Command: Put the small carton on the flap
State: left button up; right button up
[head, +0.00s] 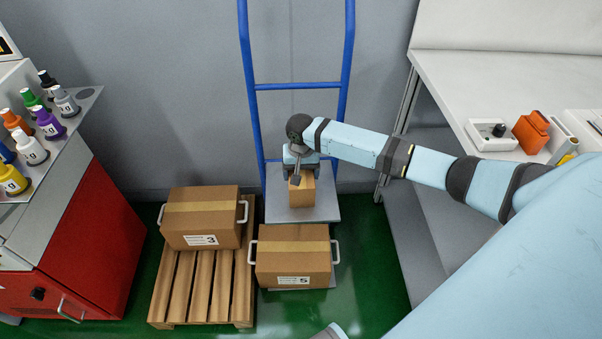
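The small brown carton (302,192) is at the grey flap (323,211) of the blue hand truck (349,60). From above I cannot tell whether it rests fully on the flap. My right gripper (297,177) points down directly over the carton. One dark finger shows against the carton's top and near side; the other finger is hidden, so its grip is unclear. My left gripper is not in view.
A large carton marked 5 (293,262) stands in front of the flap, low on the truck. A carton marked 3 (201,222) sits on a wooden pallet (202,290). A red cabinet (85,240) stands left, a white bench (500,95) right. Green floor is clear between truck and bench.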

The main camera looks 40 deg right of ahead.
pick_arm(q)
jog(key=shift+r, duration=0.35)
pick_arm(e)
jog(key=o, duration=1)
jog(key=shift+c, duration=0.2)
jog(key=shift+r, duration=0.15)
pick_arm(q)
jog(key=p, duration=0.3)
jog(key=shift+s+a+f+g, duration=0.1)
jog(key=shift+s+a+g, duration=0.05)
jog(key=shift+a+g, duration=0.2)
pick_arm(e)
notch_tip(320, 180, up, 12)
